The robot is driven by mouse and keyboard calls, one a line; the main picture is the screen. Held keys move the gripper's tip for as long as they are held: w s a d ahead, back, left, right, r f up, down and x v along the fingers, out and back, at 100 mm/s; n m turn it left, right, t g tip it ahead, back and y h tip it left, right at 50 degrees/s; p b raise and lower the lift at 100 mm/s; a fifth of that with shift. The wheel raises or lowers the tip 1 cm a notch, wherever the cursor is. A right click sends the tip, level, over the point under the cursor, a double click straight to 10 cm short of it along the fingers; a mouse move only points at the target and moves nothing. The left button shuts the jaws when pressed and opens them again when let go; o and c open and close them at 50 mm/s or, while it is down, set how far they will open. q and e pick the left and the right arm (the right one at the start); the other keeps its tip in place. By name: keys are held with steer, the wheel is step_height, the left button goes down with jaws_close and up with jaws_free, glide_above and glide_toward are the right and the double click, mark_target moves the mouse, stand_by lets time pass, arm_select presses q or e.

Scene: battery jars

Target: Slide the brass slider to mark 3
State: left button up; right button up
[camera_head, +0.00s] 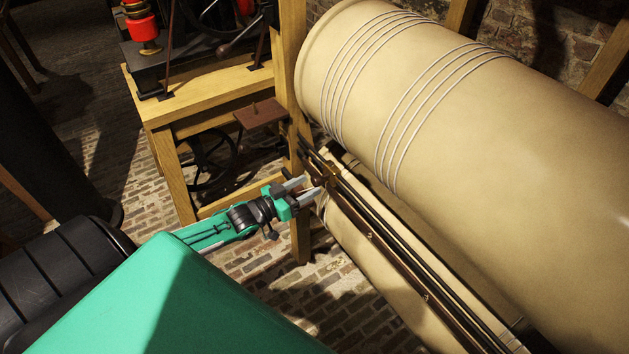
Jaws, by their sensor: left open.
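The brass slider (331,173) sits on a pair of dark rails (385,240) near their upper-left end. The rails slope from the upper left down to the lower right beside a large cream cylinder. My left gripper (311,186) is open, its two pale fingers pointing right at the slider's left side. A small dark knob shows between or just beyond the fingertips; I cannot tell whether they touch it. Small brass spots show along the rail, but no numbers are legible, so I cannot tell which is mark 3. My right gripper is not in view.
The large cream cylinder (480,120) with wire windings fills the right, and a second cream cylinder (345,235) lies below the rails. A wooden bench (215,90) with red-and-brass apparatus stands at upper left. Brick floor (340,300) is open below the gripper.

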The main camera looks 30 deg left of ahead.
mark_target(314, 183)
arm_select(q)
steer(key=shift+x, duration=1.75)
jaws_close()
steer(key=shift+d, duration=0.1)
